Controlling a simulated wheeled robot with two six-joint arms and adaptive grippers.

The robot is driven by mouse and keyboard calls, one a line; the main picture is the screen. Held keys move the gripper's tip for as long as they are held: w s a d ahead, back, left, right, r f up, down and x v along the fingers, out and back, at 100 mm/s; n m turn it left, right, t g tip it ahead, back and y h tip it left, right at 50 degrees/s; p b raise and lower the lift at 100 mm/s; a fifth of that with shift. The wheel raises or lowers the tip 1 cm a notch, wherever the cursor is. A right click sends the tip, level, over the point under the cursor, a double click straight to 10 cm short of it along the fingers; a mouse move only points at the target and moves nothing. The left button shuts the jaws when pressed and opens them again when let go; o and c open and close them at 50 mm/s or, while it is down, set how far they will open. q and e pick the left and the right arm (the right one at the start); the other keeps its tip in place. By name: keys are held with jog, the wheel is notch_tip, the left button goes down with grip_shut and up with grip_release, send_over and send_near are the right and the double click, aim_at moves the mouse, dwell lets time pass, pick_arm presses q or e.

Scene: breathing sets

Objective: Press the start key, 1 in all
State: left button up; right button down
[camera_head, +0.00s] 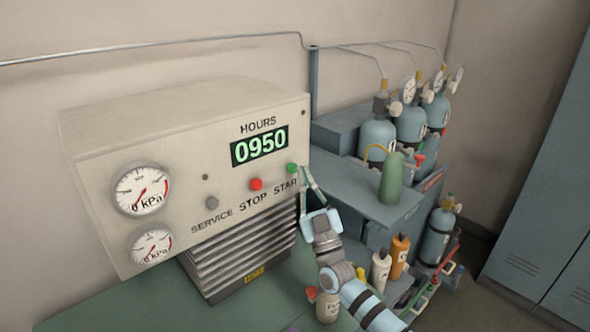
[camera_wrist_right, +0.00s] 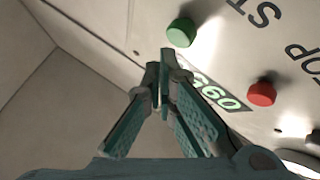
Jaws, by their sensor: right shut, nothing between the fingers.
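The green start key (camera_head: 292,168) sits on the front panel of a beige machine (camera_head: 180,120), below the lit hours display (camera_head: 260,146) reading 0950. In the right wrist view the green key (camera_wrist_right: 181,32) stands out from the panel, just beyond the fingertips. My right gripper (camera_head: 304,170) is shut and empty, its fingertips just right of the green key in the head view. In the wrist view its fingertips (camera_wrist_right: 165,60) appear close to the key; whether they touch it I cannot tell. My left gripper is not in view.
The red stop key (camera_head: 256,184) and grey service key (camera_head: 211,204) are left of the green key. Two gauges (camera_head: 142,190) read near 0 kPa. Gas cylinders (camera_head: 378,137) and a green bottle (camera_head: 393,178) stand on the right. Several bottles (camera_head: 400,255) are below.

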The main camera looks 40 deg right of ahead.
jog(key=shift+w, duration=0.15)
jog(key=shift+w, duration=0.3)
dwell(0.3)
jog(key=shift+w+a+b, duration=0.1)
jog(key=shift+w+b, duration=0.4)
jog(key=shift+w, duration=0.05)
dwell(0.8)
jog(key=shift+s+r, duration=0.1)
jog(key=shift+s+p, duration=0.8)
jog(key=shift+p, duration=0.1)
jog(key=shift+s, duration=0.1)
